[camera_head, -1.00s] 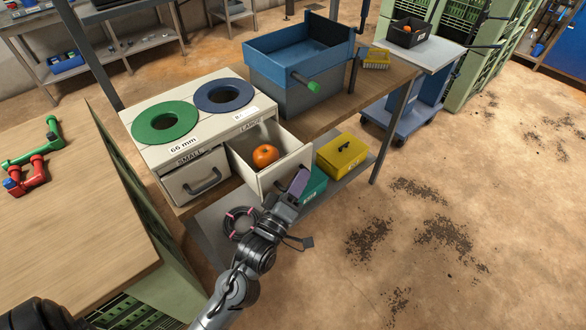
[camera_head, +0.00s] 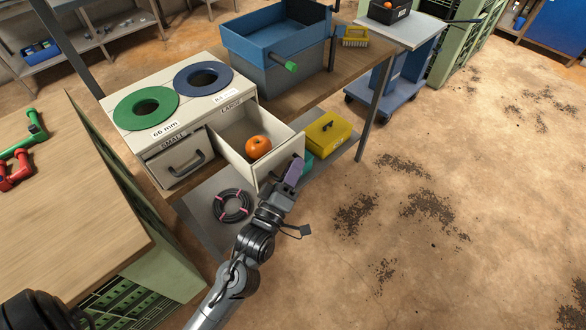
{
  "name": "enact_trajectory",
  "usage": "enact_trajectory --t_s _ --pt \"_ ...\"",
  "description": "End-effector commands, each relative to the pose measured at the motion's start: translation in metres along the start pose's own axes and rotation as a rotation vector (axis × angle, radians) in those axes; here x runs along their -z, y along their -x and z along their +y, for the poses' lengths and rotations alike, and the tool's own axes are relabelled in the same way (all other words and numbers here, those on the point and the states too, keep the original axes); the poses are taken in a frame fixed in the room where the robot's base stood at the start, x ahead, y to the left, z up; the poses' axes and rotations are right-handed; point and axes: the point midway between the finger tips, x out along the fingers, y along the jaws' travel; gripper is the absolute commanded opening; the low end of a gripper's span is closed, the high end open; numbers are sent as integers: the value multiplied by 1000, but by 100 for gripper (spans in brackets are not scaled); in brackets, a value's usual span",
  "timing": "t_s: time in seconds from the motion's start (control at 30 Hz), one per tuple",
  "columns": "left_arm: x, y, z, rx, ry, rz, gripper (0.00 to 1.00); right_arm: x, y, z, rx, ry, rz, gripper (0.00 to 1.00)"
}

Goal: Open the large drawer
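The large drawer (camera_head: 232,158) of the cream cabinet (camera_head: 124,90) is pulled well out, under the label LARGE. An orange round fruit or vegetable (camera_head: 258,147) lies inside it.
Green (camera_head: 146,107) and blue (camera_head: 203,78) rings sit on the cabinet top. A blue bin (camera_head: 270,45) stands behind. A coiled black hose (camera_head: 232,206) and a yellow box (camera_head: 332,134) lie on the lower shelf. Floor to the right is open.

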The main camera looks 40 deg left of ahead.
Motion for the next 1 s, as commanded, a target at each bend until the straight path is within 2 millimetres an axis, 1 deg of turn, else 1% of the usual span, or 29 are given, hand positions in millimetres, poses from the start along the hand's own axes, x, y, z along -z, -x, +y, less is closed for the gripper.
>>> enact_trajectory --t_s 0.2,0.37,0.8,1.0 --pt "0 2 0 1 0 0 23 0 0 0 0 0 0 43" --pt "0 15 0 2 0 -1 23 1 3 0 -2 2 0 43" --pt "0 82 0 3 -1 -2 23 3 11 3 -8 9 -2 43" --pt "0 102 0 1 0 -1 23 4 13 3 -7 8 -1 43"
